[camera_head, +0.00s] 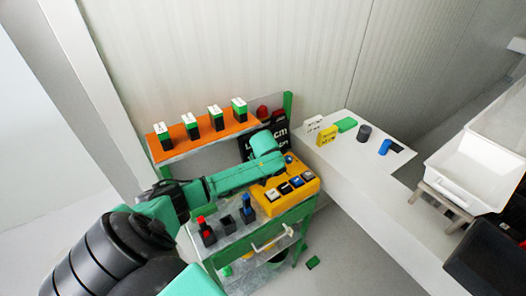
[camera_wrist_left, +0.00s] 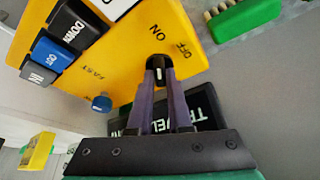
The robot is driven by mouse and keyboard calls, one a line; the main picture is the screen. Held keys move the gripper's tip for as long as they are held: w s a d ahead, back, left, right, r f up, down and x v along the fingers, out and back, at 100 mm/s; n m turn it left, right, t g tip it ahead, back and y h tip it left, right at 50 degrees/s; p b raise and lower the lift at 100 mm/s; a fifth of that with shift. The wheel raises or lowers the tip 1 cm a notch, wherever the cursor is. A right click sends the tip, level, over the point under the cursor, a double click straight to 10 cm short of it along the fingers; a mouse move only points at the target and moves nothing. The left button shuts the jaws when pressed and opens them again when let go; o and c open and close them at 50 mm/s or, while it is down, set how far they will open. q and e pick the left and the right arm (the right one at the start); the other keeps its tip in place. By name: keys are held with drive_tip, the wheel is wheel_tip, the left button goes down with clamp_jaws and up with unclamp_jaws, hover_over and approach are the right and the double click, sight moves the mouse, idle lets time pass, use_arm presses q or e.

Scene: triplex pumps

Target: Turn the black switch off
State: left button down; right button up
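The black switch (camera_wrist_left: 159,73) is a small knob with a white mark, on the yellow control panel (camera_wrist_left: 120,65). "ON" and "OFF" are printed just beyond it. The white mark looks turned towards "ON". My left gripper (camera_wrist_left: 159,76) has its two fingers close together on either side of the knob, with no clear gap to it; it looks shut on the switch. In the head view, the yellow panel (camera_head: 271,207) is on a green cart, and my left arm hides the switch and the gripper's fingertips. My right gripper is not in view.
Beside the switch on the panel are a blue round knob (camera_wrist_left: 101,103) and "DOWN" (camera_wrist_left: 73,25), "OUT" (camera_wrist_left: 50,50) and "IN" (camera_wrist_left: 38,74) buttons. An orange shelf (camera_head: 200,139) with several green-black boxes stands behind. A white counter (camera_head: 345,166) is to the right.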

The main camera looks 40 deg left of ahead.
use_arm(q)
drive_tip(key=shift+a+m+t+h, duration=0.1)
drive_tip(key=shift+m+t+h, duration=0.3)
drive_tip(key=shift+m, duration=1.1)
drive_tip(key=c, duration=0.8)
unclamp_jaws()
drive_tip(key=shift+c, duration=0.2)
